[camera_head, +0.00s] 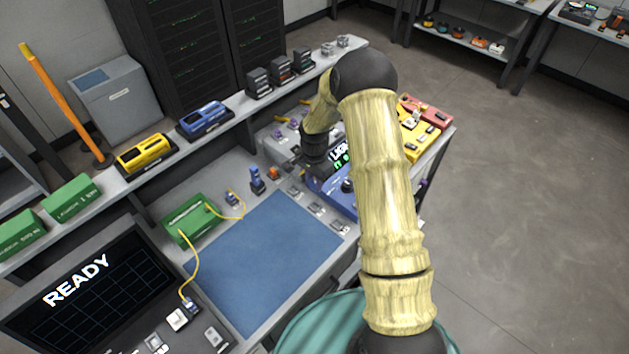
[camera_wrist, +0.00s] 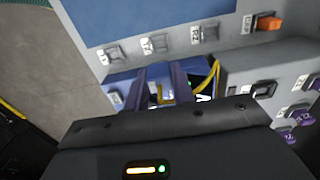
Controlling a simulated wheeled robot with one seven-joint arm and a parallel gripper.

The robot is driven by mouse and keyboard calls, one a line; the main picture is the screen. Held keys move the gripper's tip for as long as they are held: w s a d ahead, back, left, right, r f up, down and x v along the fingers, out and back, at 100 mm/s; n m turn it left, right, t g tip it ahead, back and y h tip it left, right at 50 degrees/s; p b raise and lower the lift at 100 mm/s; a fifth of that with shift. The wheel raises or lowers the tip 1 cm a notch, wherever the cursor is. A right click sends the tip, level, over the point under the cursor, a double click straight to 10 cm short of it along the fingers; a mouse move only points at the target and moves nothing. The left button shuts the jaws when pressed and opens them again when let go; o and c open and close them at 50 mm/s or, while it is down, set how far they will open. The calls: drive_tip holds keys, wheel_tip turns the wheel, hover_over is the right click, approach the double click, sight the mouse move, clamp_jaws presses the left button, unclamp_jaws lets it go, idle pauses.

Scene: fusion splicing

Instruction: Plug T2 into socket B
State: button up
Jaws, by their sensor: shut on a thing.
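My gripper (camera_head: 296,166) is over the blue splicer (camera_head: 342,200), behind my arm in the head view. In the wrist view its two dark fingers (camera_wrist: 162,86) are shut on a small part with yellow on it; its label cannot be read, so I cannot tell whether it is T2. A yellow cable (camera_wrist: 208,78) curves beside the right finger. Small grey sockets (camera_wrist: 155,44) stand in a row along the blue mat's edge; they also show in the head view (camera_head: 316,207). Their tags are too small to tell which is B.
The blue mat (camera_head: 262,255) is clear. A green box (camera_head: 190,219) with yellow cables stands at its left edge. An orange part (camera_wrist: 268,23) and several purple connectors (camera_wrist: 298,112) are at the right in the wrist view. A screen (camera_head: 82,290) reads READY.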

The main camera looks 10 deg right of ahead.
drive_tip(key=shift+o, duration=1.1)
drive_tip(key=shift+c, duration=1.1)
drive_tip(key=shift+s+d+f+n, duration=0.1)
drive_tip(key=shift+s+f+n, duration=0.2)
drive_tip(key=s+f+n, duration=0.1)
drive_tip(key=s+n, duration=0.1)
drive_tip(key=n, duration=0.1)
drive_tip(key=s+f+n, duration=0.2)
drive_tip(key=s+n, duration=0.1)
drive_tip(key=n, duration=0.1)
drive_tip(key=s+f+n, duration=0.2)
drive_tip(key=s+n, duration=0.1)
drive_tip(key=shift+s+f+n, duration=0.15)
drive_tip(key=shift+n, duration=0.15)
drive_tip(key=shift+a, duration=0.2)
